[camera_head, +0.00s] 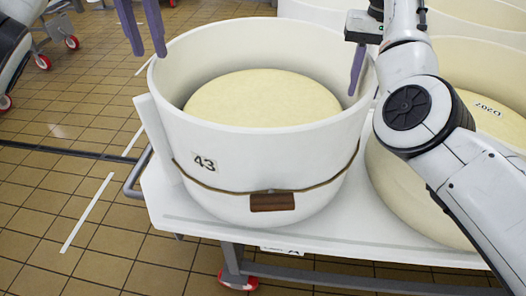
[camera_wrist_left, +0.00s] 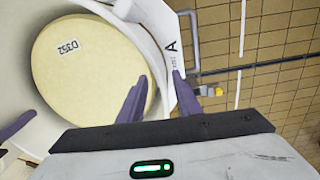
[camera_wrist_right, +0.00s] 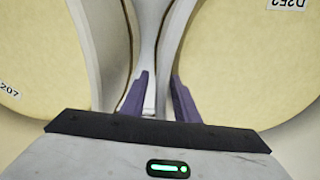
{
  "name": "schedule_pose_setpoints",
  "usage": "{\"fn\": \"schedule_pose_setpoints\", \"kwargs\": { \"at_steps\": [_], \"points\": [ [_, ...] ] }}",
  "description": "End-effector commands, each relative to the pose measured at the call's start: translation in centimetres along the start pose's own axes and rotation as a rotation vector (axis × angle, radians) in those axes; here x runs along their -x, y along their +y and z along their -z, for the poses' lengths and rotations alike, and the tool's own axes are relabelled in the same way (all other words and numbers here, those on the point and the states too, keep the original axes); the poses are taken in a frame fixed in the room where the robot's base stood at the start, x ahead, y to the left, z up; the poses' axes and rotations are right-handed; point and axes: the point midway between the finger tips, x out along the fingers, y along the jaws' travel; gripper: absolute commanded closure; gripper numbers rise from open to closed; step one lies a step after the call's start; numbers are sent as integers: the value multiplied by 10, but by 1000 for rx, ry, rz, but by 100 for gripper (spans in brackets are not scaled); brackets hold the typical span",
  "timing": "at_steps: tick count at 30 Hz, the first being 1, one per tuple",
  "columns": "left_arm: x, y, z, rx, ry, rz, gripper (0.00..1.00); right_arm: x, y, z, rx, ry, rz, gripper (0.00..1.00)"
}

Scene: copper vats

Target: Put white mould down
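The white mould (camera_head: 250,165) stands upright on a white cart, marked 43, with a brown wooden block on its front. A pale round cheese (camera_head: 262,98) lies inside it. The cheese also shows in the left wrist view (camera_wrist_left: 85,75), labelled D352. My left gripper (camera_head: 147,52) is open at the mould's left rim, its two purple fingers apart. In the left wrist view, its fingers (camera_wrist_left: 162,74) lie on either side of the wall. My right gripper (camera_wrist_right: 160,75) looks open at the right rim; in the head view one finger shows against the inner wall, the other is hidden.
A neighbouring cheese (camera_head: 494,122) labelled D207 stands close on the right, behind my right arm. The white cart (camera_head: 330,240) has a grey frame and red castors. More white vats (camera_head: 470,22) stand at the back right.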

Motion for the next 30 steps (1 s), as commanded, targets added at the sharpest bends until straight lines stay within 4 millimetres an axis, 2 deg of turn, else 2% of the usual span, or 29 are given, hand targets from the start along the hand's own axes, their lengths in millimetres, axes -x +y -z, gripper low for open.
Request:
{"fn": "schedule_pose_setpoints", "kwargs": {
  "at_steps": [6, 10, 12, 19, 30],
  "points": [
    [0, 0, 0, 0, 0, 0, 69, 52, -2, 0, 6, 5, 3, 72],
    [0, 0, 0, 0, 0, 0, 69, 79, 0, 0, 5, 4, 1, 72],
    [0, 0, 0, 0, 0, 0, 69, 86, 0, 0, 3, 1, -1, 72],
    [0, 0, 0, 0, 0, 1, 69, 102, 0, 0, 2, 1, -1, 72],
    [0, 0, 0, 1, 0, 1, 69, 104, 0, 0, 1, 1, -1, 72]
  ]
}}
